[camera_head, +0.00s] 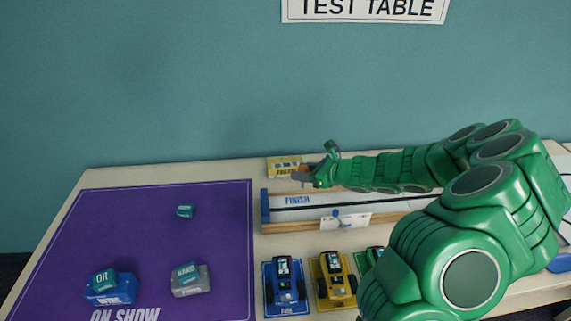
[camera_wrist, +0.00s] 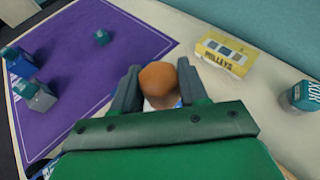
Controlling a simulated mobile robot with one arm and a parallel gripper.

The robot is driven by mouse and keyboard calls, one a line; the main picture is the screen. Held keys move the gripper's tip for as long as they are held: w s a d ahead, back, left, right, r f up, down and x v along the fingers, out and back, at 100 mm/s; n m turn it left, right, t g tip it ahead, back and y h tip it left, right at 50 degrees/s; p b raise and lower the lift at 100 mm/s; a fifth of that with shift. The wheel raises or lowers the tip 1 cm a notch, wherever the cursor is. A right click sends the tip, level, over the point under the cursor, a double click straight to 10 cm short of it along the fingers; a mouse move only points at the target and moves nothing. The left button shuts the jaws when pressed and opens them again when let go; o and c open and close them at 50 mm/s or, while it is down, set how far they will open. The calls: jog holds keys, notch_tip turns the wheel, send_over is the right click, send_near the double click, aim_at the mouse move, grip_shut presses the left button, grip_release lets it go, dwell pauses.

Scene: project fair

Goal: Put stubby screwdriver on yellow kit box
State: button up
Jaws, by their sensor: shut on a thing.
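My gripper (camera_wrist: 160,88) is shut on the stubby screwdriver (camera_wrist: 158,76), whose rounded orange end shows between the two fingers in the wrist view. The rest of the screwdriver is hidden. In the head view my gripper (camera_head: 306,176) is over the back of the table, near the track. The yellow kit box (camera_wrist: 222,54), labelled PULLEYS, lies to the right of and beyond the gripper in the wrist view, apart from it. In the head view the box (camera_head: 284,163) is at the table's back edge, just behind the gripper, with its right end partly covered.
A long track marked FINISH (camera_head: 297,200) lies in front of the box. A purple mat (camera_head: 130,245) with several small blocks covers the left side. Toy cars on blue (camera_head: 285,285) and yellow (camera_head: 332,285) plates stand in front. A teal-topped block (camera_wrist: 304,95) is at the wrist view's right.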

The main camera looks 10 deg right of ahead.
jog(key=w+a+r+m+t+h, duration=0.25)
jog(key=w+r, duration=0.25)
jog(key=w, duration=0.5)
send_over(285, 162)
jog(key=shift+g+y, duration=0.25)
jog(key=shift+g, duration=0.2)
jog(key=shift+s+f, duration=0.1)
jog(key=shift+f, duration=6.35)
jog(key=o, duration=1.1)
jog(key=shift+f, duration=0.1)
jog(key=shift+c, duration=0.2)
